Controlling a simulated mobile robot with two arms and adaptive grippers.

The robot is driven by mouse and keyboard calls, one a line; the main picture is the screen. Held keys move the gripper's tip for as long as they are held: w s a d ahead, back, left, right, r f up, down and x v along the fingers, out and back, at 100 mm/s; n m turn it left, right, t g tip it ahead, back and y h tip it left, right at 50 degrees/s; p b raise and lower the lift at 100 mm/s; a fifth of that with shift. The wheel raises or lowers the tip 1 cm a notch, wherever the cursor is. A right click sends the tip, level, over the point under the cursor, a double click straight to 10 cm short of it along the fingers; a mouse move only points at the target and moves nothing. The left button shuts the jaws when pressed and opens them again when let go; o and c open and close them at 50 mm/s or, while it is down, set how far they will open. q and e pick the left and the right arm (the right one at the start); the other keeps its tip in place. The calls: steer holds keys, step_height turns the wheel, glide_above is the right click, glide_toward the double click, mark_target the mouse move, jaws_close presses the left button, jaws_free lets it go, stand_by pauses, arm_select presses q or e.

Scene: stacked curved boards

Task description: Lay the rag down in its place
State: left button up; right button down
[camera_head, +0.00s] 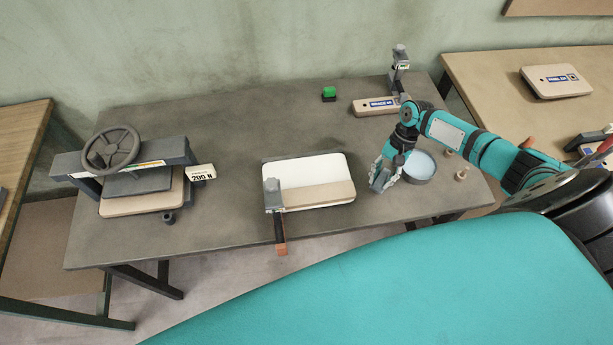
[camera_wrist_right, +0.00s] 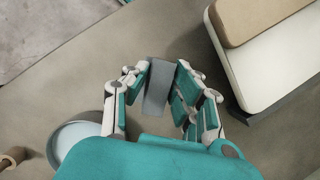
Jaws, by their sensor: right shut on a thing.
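The rag (camera_wrist_right: 159,88) is a grey strip between the fingers of my right gripper (camera_wrist_right: 160,85), seen in the right wrist view. My right gripper (camera_head: 381,178) is shut on it, low over the grey table (camera_head: 225,130), in the head view. It is between the clamped board (camera_head: 300,172) on its left and a round dish (camera_head: 419,166) with pale blue contents on its right. I cannot tell whether the rag touches the table. My left gripper is not in view.
A clamp (camera_head: 274,195) grips the white and tan board at the table's front edge. A press with a handwheel (camera_head: 110,150) stands at left. A green block (camera_head: 329,94) and a labelled board (camera_head: 376,106) are at the back. Small wooden pegs (camera_head: 461,174) stand right of the dish.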

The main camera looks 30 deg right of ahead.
steer(key=shift+f, duration=0.35)
steer(key=shift+f+b, duration=0.55)
steer(key=shift+f, duration=0.1)
steer(key=c, duration=1)
jaws_free()
steer(key=v, duration=1.2)
